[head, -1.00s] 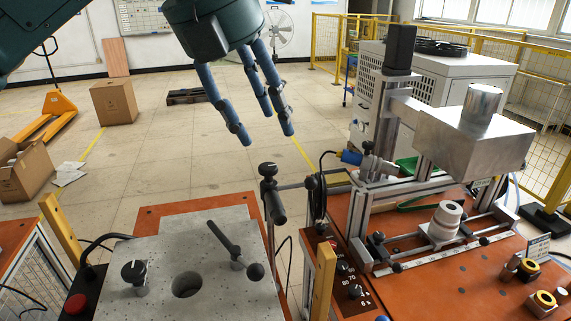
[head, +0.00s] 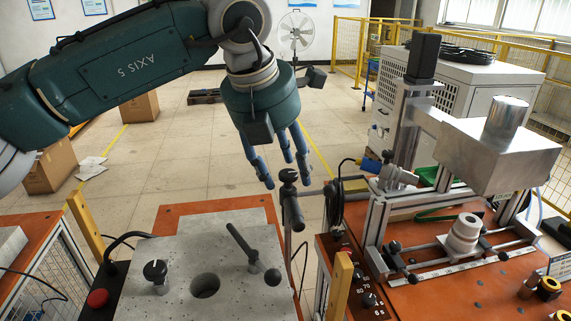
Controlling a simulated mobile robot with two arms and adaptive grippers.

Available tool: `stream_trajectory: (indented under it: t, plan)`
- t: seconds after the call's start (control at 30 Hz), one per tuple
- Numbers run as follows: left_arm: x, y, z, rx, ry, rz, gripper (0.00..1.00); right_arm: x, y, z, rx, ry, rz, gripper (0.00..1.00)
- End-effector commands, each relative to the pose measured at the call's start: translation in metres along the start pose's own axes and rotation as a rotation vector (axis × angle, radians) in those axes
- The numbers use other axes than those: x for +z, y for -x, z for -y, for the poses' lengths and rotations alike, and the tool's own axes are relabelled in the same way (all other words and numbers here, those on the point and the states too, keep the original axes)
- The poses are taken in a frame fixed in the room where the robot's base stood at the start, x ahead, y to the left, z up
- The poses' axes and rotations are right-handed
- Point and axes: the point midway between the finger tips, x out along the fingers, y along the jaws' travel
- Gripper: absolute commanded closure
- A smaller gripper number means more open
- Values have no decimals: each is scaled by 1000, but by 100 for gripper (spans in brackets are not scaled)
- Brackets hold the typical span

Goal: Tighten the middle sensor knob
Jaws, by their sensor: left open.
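A dark stand (head: 293,208) with black clamp knobs rises beside the grey plate, and a thin horizontal rod runs right from it. Its round top knob (head: 289,175) is the likely sensor knob; I cannot tell for sure which knob is the middle one. My left gripper (head: 286,174) comes down from above with its blue fingers open and pointing down. In the picture its fingertips surround the top knob, one left, one behind and one right. Whether they touch it I cannot tell. My right gripper is out of view.
The grey plate (head: 180,245) has a black dial (head: 155,271), a hole and a slanted lever (head: 242,240). A yellow post (head: 341,285) stands between the benches.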

Motion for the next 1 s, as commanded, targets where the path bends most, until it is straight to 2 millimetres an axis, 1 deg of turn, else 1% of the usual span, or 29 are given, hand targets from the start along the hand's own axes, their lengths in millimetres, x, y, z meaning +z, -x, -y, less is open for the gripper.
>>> stream_trajectory:
  t: [0.17, 0.2, 0.27, 0.3, 0.4, 0.6, 0.77, 1.0]
  plan:
    - [0, 0, 0, 0, 0, 0, 54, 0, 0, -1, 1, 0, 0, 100]
    - [0, 0, 0, 0, 0, 0, 62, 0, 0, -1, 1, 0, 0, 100]
    - [0, 0, 0, 0, 0, 0, 74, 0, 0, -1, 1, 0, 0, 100]
    - [0, 0, 0, 0, 0, 0, 82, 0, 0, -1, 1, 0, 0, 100]
    - [0, 0, 0, 0, 0, 1, 99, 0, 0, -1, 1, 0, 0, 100]
    - [0, 1, 0, -4, -6, 2, 99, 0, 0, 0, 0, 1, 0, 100]
    - [1, 1, -1, -20, -43, 2, 99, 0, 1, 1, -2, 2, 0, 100]
    - [2, 2, -2, -79, -182, 3, 99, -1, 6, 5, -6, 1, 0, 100]
